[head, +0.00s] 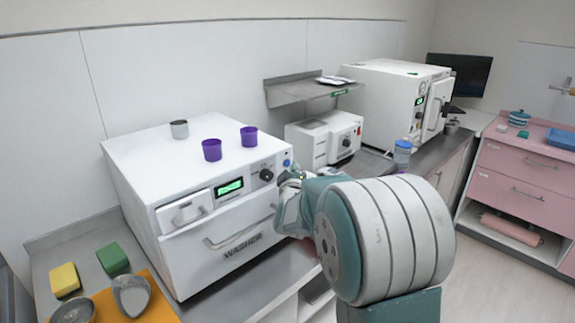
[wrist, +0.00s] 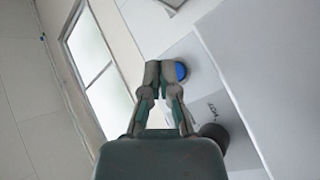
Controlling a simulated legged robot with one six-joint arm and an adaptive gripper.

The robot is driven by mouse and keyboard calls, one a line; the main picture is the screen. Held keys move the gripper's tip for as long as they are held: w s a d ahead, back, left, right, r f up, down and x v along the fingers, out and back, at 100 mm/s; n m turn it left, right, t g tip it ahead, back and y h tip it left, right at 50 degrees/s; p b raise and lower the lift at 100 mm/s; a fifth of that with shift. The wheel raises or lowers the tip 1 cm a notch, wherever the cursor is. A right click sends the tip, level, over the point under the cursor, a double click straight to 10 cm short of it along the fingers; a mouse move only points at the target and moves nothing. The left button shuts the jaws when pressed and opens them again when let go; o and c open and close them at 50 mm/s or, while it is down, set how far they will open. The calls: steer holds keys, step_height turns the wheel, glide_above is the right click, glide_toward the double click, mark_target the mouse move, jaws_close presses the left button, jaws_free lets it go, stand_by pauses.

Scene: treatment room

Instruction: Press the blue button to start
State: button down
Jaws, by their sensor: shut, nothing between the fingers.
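The blue button (head: 287,163) is on the upper right of the front of the white washer (head: 190,245), just above and right of a black knob (head: 266,175). In the wrist view the blue button (wrist: 181,71) shows just beyond and right of my fingertips. My gripper (head: 291,178) is in front of the washer's right side, close below the button; my arm hides part of it. In the wrist view my gripper (wrist: 158,68) is shut and empty, its fingertips together beside the button. I cannot tell whether they touch it.
Two purple cups (head: 212,150) (head: 249,136) and a grey cup (head: 179,129) stand on the washer. A yellow sponge (head: 64,280), a green sponge (head: 113,260) and an orange mat (head: 150,300) with metal dishes lie at the left. A blue-capped bottle (head: 402,154) stands right of a smaller white machine (head: 325,138).

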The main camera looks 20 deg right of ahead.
steer(key=shift+w+a, duration=0.1)
steer(key=shift+w, duration=0.2)
steer(key=shift+w+a, duration=0.2)
steer(key=shift+w, duration=0.2)
stand_by(0.6)
steer(key=shift+r, duration=0.1)
steer(key=shift+s+d, duration=0.3)
steer(key=shift+s, duration=0.5)
steer(key=s, duration=0.1)
steer(key=s+d, duration=0.1)
steer(key=s, duration=0.2)
steer(key=shift+s+d, duration=0.35)
steer(key=shift+d, duration=0.05)
steer(key=shift+a, duration=0.1)
stand_by(0.6)
